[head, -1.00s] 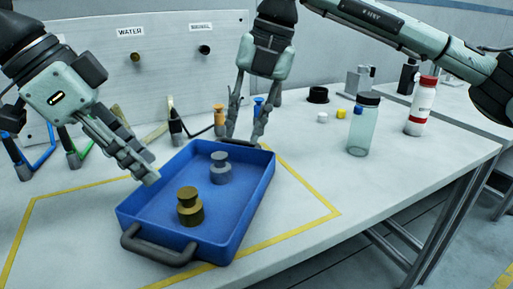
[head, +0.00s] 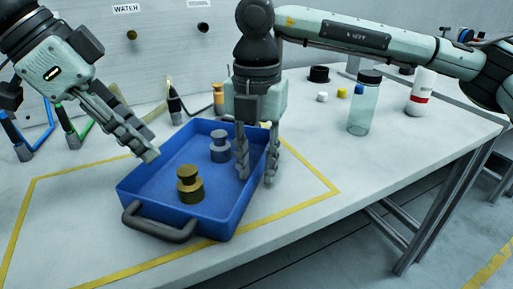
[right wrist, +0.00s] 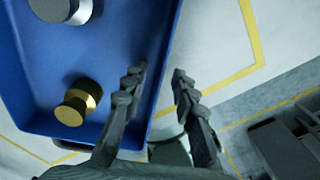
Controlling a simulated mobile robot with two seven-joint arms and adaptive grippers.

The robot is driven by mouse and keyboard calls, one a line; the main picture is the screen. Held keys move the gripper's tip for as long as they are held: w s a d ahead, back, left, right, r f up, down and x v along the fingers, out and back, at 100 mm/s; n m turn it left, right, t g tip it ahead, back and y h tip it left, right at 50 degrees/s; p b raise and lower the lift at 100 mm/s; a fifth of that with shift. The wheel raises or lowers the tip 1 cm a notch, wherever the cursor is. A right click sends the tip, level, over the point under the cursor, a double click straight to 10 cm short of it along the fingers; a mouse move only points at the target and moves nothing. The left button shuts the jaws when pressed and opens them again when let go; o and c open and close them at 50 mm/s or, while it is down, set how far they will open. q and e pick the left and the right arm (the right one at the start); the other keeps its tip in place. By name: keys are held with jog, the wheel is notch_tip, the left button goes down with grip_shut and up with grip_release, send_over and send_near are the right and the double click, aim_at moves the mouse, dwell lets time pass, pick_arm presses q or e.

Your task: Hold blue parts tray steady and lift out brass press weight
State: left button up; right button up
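The blue parts tray (head: 139,197) sits on the table with its dark handle (head: 160,226) toward me; its wall also shows in the right wrist view (right wrist: 165,50). The brass press weight (head: 189,186) stands upright inside, near the handle end, and shows in the right wrist view (right wrist: 79,102). A grey weight (head: 220,147) stands farther back in the tray. My left gripper (head: 147,150) is at the tray's left rim; its finger gap is unclear. My right gripper (head: 257,176) is open, pointing down, one finger inside the tray's right wall and one outside, apart from the brass weight.
Yellow tape (head: 325,196) outlines an area around the tray. A clear bottle (head: 364,105) and a white bottle with a red band (head: 418,94) stand at the right. A white panel (head: 75,60) stands at the back.

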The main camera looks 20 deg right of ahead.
jog(key=shift+f, duration=0.2)
jog(key=shift+c, duration=0.3)
grip_shut()
